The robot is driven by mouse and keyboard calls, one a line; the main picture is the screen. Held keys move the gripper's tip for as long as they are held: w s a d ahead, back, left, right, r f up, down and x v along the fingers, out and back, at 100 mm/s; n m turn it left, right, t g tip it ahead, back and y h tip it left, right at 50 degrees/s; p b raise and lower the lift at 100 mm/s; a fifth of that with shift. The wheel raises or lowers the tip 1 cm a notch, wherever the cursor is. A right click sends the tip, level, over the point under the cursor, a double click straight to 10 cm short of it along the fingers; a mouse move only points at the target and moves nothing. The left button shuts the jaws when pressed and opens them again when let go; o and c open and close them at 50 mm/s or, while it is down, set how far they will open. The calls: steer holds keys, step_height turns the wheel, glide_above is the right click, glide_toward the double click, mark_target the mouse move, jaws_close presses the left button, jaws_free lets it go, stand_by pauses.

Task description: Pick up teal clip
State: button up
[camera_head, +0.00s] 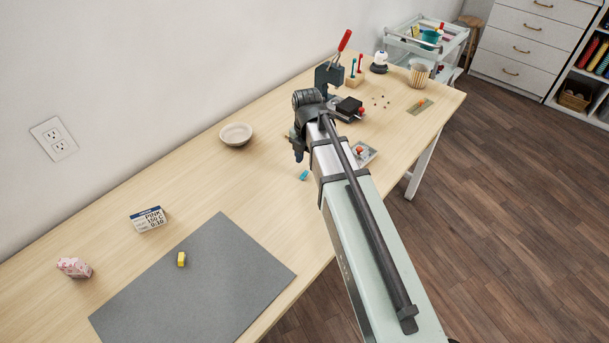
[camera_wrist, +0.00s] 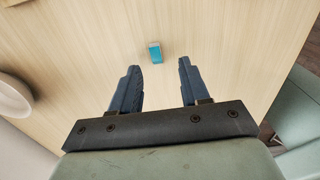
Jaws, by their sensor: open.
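The teal clip (camera_head: 304,175) is a small blue-green piece lying on the bare wooden table, just below my gripper in the head view. In the wrist view the teal clip (camera_wrist: 154,52) lies ahead of the fingertips, roughly centred between them and apart from both. My gripper (camera_wrist: 157,68) is open and empty, with its two dark fingers spread. In the head view the arm and wrist hide most of the gripper, and only its dark side (camera_head: 299,150) shows.
A pale bowl (camera_head: 236,135) stands left of my gripper. A small plate with a red-orange piece (camera_head: 363,153) lies close on the right, and a dark red-handled press (camera_head: 330,72) stands behind. A grey mat (camera_head: 215,275) with a yellow piece (camera_head: 181,259) lies front left. Bare table surrounds the clip.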

mark_target(305, 173)
steer(key=shift+w+a+f, duration=0.1)
steer(key=shift+a+f, duration=0.05)
steer(key=shift+f, duration=1.15)
steer(key=shift+w+a+f, duration=0.1)
steer(key=shift+f, duration=1.15)
steer(key=shift+c, duration=0.4)
jaws_close()
